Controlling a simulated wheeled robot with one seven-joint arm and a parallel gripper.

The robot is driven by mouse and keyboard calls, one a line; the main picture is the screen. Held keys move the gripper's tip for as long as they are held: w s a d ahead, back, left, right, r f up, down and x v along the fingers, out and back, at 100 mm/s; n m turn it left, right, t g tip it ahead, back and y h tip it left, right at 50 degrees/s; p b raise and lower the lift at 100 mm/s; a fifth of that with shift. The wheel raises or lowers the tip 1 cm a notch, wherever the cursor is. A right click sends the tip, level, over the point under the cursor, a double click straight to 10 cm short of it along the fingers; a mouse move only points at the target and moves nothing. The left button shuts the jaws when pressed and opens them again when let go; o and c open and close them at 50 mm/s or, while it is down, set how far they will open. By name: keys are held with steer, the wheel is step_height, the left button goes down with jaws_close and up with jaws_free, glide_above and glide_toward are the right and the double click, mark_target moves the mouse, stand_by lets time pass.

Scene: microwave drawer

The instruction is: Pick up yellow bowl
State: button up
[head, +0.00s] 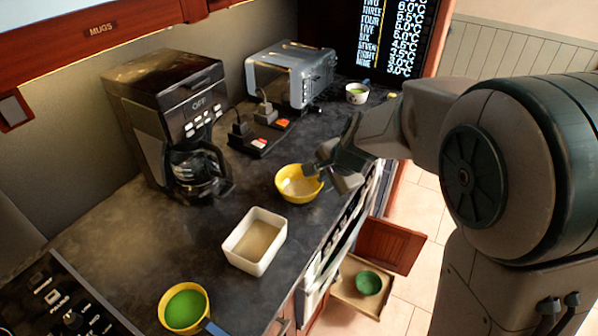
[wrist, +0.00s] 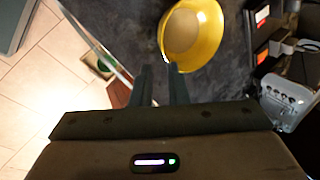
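The yellow bowl (head: 299,184) stands upright on the dark counter, near its front edge. It has a pale inside and looks empty. My gripper (head: 330,178) is at the bowl's right rim, with one fingertip over or at the rim and the other outside it. In the wrist view the bowl (wrist: 205,40) lies just beyond the fingertips. My gripper (wrist: 158,72) shows a gap between its two fingers, with nothing held there. Whether a fingertip touches the rim I cannot tell. A second yellow vessel (head: 163,308), green inside, stands at the front left.
A white rectangular dish (head: 233,258) stands left of and nearer than the bowl. A coffee maker (head: 165,115), power sockets (head: 262,143), a toaster (head: 290,72) and a small white cup (head: 357,94) stand behind. Below the counter, an open drawer (head: 345,291) holds a green bowl (head: 368,283).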

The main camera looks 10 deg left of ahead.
steer(key=b, duration=0.1)
glide_above(308, 197)
steer(key=s+d, duration=0.2)
steer(key=f, duration=0.6)
steer(key=shift+w, duration=0.25)
steer(key=shift+x, duration=3.15)
jaws_close()
steer(key=shift+r, duration=0.1)
